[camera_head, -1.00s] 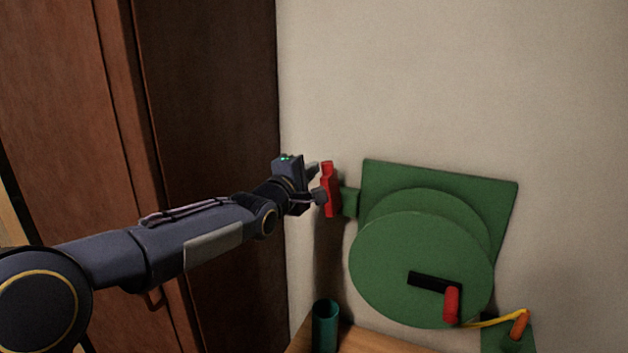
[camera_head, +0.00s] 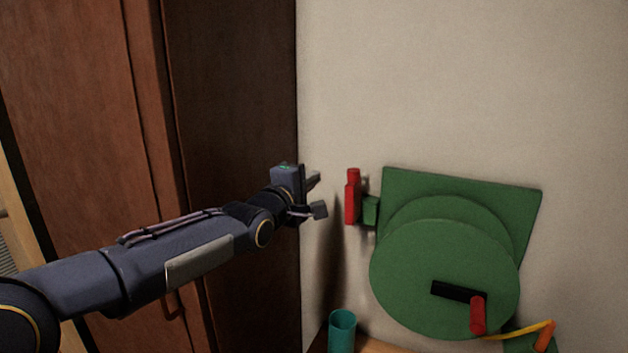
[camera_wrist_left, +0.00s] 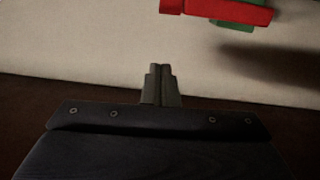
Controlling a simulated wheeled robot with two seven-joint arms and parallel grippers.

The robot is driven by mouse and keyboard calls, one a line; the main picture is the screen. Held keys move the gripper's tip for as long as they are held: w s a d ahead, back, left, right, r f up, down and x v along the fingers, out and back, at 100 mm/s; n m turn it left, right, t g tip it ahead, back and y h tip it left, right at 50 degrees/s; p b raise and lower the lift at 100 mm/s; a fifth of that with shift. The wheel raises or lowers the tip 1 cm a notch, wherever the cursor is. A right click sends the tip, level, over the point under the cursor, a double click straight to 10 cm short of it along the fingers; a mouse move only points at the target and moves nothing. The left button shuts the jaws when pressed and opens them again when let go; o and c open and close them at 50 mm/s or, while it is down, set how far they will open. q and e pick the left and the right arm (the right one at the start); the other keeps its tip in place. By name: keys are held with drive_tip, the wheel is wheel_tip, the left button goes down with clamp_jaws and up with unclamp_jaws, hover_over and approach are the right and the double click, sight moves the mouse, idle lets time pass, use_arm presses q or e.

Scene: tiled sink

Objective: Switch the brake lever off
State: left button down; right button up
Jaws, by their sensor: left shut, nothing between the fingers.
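The red lever (camera_head: 353,197) stands upright on a small green bracket (camera_head: 370,210) at the left side of a green panel (camera_head: 510,205) on the wall. I take it to be the brake lever. It also shows at the top of the left wrist view (camera_wrist_left: 222,10), lying across the picture. My left gripper (camera_head: 318,194) is left of the lever, with a gap between them. In the left wrist view its fingers (camera_wrist_left: 161,78) are together with nothing between them. My right gripper is not in view.
A large green disc (camera_head: 430,260) carries a black crank with a red handle (camera_head: 478,315). A yellow rod with an orange end (camera_head: 545,337) is at lower right. A teal cup (camera_head: 342,330) stands below the lever. A dark brown cabinet (camera_head: 230,90) is behind my arm.

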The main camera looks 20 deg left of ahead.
use_arm(q)
drive_tip(key=s, duration=0.7)
drive_tip(key=shift+a+b, duration=0.3)
drive_tip(key=shift+a, duration=0.05)
drive_tip(key=shift+s, duration=0.15)
